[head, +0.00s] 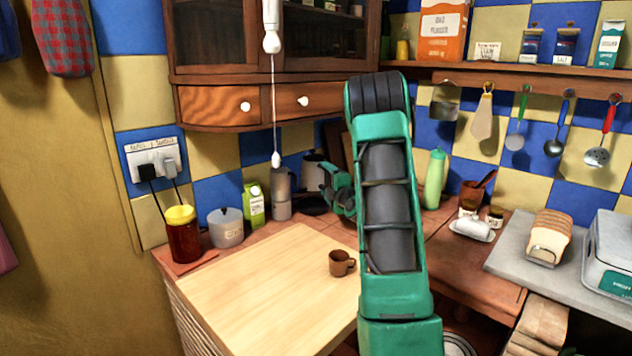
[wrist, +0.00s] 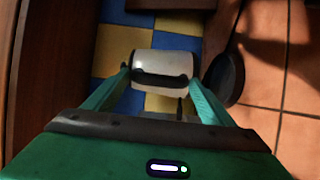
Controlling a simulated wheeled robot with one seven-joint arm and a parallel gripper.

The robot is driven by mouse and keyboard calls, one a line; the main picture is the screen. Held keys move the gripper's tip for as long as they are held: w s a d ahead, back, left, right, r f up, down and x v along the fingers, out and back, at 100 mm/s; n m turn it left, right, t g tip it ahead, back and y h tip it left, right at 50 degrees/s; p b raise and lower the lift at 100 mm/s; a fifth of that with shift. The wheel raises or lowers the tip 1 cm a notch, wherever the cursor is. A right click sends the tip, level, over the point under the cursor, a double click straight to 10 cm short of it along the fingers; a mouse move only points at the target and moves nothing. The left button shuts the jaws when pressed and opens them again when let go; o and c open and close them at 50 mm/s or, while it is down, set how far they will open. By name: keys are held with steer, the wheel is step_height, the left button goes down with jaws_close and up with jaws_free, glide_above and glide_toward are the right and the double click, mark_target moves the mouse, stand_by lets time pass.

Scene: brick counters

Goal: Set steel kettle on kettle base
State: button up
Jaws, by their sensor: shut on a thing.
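The steel kettle (wrist: 163,62) shows in the wrist view as a pale, shiny body with a black handle between my fingertips. My gripper (wrist: 160,82) is shut on it at the handle. In the head view a pale steel body (head: 312,172), likely the kettle, stands partly hidden behind my gripper (head: 328,190) in the back corner. A dark round flat thing (wrist: 228,78) lies beside the kettle in the wrist view. I cannot tell whether it is the kettle base or a pan. The kettle's underside is hidden.
A grey moka pot (head: 281,195), green carton (head: 254,205), grey pot (head: 226,227) and red jar (head: 183,235) stand left of my gripper. A brown mug (head: 341,263) is on the wooden board (head: 260,290), otherwise clear. A cabinet (head: 220,105) and hanging cord (head: 273,100) are above.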

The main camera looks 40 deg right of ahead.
steer(key=shift+w+d+f, duration=0.1)
steer(key=shift+d+f, duration=0.05)
steer(key=shift+f, duration=0.05)
step_height(320, 180, down, 5)
steer(key=shift+f, duration=0.1)
stand_by(0.4)
steer(key=shift+s+a, duration=0.2)
steer(key=shift+a, duration=0.05)
stand_by(1.5)
steer(key=shift+f, duration=0.65)
stand_by(0.3)
steer(key=o, duration=1.6)
steer(key=shift+f, duration=0.1)
